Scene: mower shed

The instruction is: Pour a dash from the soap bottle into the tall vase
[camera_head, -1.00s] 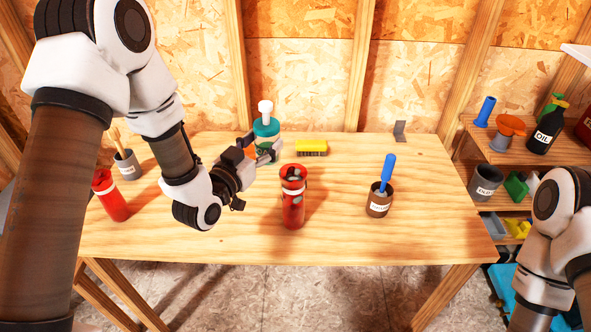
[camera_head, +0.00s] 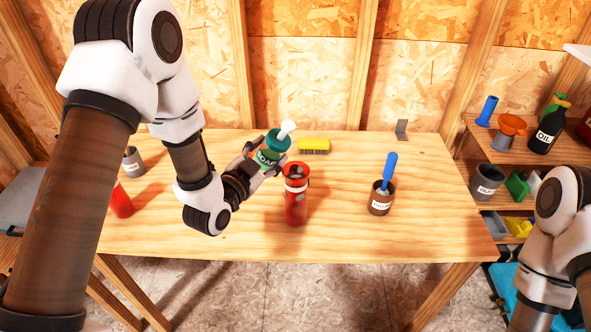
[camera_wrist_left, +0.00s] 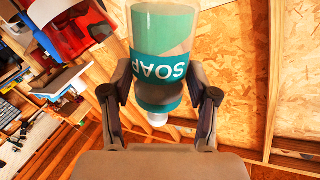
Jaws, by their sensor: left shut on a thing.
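My left gripper (camera_head: 262,170) is shut on the soap bottle (camera_head: 272,148), a green bottle with a white top and a SOAP label. The bottle leans to the right, its white top up and right, and appears raised off the table. In the left wrist view the soap bottle (camera_wrist_left: 164,60) stands between the fingers of my left gripper (camera_wrist_left: 160,94), its label upside down. A tall red vessel (camera_head: 296,208), likely the tall vase, stands upright on the table just right of and nearer than the bottle. My right gripper is out of view.
A yellow brush (camera_head: 314,145) lies behind the vessel. A brown labelled pot (camera_head: 380,206) with a blue-handled tool stands to the right. A grey cup (camera_head: 133,161) and a red object (camera_head: 121,202) are at the left. The table (camera_head: 430,220) is clear at right.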

